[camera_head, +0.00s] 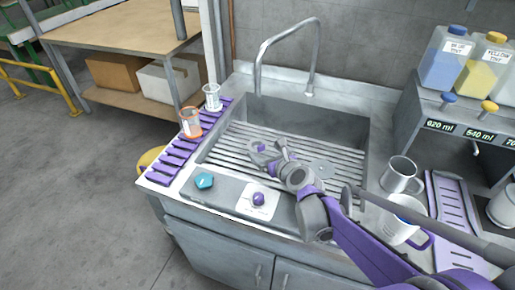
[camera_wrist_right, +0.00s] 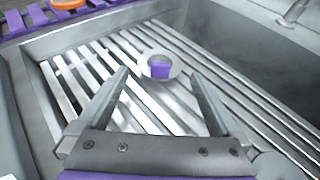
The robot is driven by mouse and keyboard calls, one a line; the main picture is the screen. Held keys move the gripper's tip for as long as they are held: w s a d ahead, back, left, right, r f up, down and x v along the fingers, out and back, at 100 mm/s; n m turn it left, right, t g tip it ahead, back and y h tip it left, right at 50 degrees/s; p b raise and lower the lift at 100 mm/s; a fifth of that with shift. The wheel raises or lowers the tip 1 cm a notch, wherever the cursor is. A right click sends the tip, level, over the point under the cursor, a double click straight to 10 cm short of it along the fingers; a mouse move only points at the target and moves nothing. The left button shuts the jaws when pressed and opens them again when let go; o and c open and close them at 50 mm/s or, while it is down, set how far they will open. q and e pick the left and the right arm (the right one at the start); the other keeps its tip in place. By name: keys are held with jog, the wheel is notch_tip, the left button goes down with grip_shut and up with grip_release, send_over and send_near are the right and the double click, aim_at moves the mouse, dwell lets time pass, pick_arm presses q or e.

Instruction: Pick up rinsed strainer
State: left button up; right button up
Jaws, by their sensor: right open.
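The strainer looks to be the small round grey piece with a purple middle (camera_wrist_right: 160,66) in the right wrist view. It lies over the slatted rack in the sink (camera_head: 285,155). My right gripper (camera_wrist_right: 160,77) is open and empty, its two fingers pointing toward the grey piece, which shows just beyond and between the fingertips. I cannot tell whether they touch it. In the head view my right gripper (camera_head: 266,154) reaches low over the left middle of the sink and partly hides the piece there. My left gripper is not in view.
A tall faucet (camera_head: 285,45) stands at the back of the sink. A purple rack (camera_head: 178,155) on the left holds an orange-rimmed cup (camera_head: 190,124) and a white cup (camera_head: 212,98).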

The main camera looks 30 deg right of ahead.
aim_at(262, 149)
jog(key=x, duration=0.4)
jog(key=shift+w+f, duration=0.1)
jog(key=shift+f, duration=0.05)
jog(key=shift+c, duration=0.3)
jog(key=c, duration=1.2)
